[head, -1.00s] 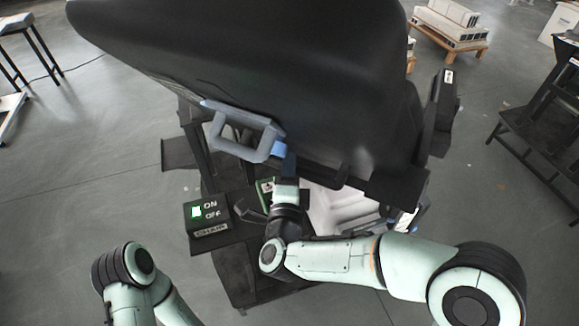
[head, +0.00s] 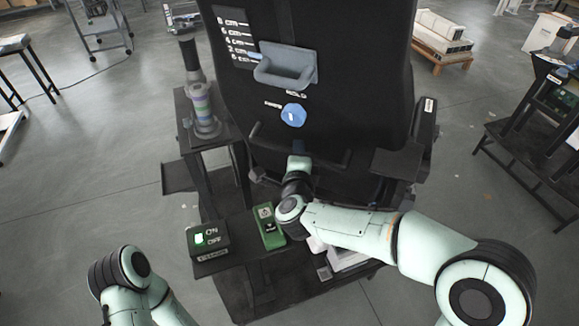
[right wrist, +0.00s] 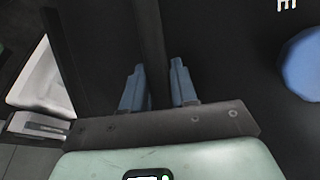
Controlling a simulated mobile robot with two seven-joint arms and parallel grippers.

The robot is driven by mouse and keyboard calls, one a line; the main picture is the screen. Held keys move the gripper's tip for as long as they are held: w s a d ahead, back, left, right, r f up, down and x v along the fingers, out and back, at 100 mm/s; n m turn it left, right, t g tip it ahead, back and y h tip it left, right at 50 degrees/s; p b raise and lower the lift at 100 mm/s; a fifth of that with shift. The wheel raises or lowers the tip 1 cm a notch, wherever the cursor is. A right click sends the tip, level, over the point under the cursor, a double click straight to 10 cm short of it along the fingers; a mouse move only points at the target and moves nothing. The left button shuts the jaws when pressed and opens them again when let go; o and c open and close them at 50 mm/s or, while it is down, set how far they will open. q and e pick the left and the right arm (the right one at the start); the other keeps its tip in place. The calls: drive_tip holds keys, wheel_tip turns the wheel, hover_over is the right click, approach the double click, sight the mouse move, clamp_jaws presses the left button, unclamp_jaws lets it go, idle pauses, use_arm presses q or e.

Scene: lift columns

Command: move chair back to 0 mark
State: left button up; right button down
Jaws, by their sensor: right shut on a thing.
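The black chair back (head: 365,85) stands large in the head view, its rear face towards me. A grey handle (head: 287,78) is fixed to it. Left of the handle is a column of white scale marks (head: 235,42), too small to read surely, with a small blue pointer (head: 254,56) beside the lower marks. A round blue knob (head: 293,115) sits below the handle. My right gripper (head: 299,147) is low on the chair's rear. In the right wrist view its blue fingers (right wrist: 160,86) are shut on a dark upright bar (right wrist: 150,45). My left gripper is out of view.
A switch box marked ON and OFF (head: 208,240) and a green box (head: 269,227) stand on a low shelf at front left. A striped cylinder (head: 203,108) stands on a side stand. A black table (head: 540,125) stands at right. Grey floor is open left.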

sight(308, 133)
drive_tip(key=w+d+r, duration=0.1)
drive_tip(key=w+r+p, duration=0.1)
drive_tip(key=w, duration=0.1)
drive_tip(key=w+d+r, duration=0.1)
drive_tip(key=w, duration=0.1)
drive_tip(key=shift+d+r+p, duration=0.3)
drive_tip(key=shift+r+p, duration=0.05)
drive_tip(key=shift+p, duration=0.05)
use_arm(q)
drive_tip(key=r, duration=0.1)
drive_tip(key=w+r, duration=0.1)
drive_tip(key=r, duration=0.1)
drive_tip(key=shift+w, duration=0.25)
use_arm(e)
drive_tip(key=shift+w+d+r, duration=0.1)
drive_tip(key=shift+d+r, duration=0.05)
drive_tip(key=shift+r, duration=0.1)
drive_tip(key=c, duration=1)
unclamp_jaws()
drive_tip(key=shift+w, duration=0.1)
drive_tip(key=shift+o, duration=0.2)
drive_tip(key=shift+w+f, duration=0.1)
drive_tip(key=shift+f, duration=0.05)
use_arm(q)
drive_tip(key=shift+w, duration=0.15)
use_arm(e)
drive_tip(key=shift+f, duration=0.1)
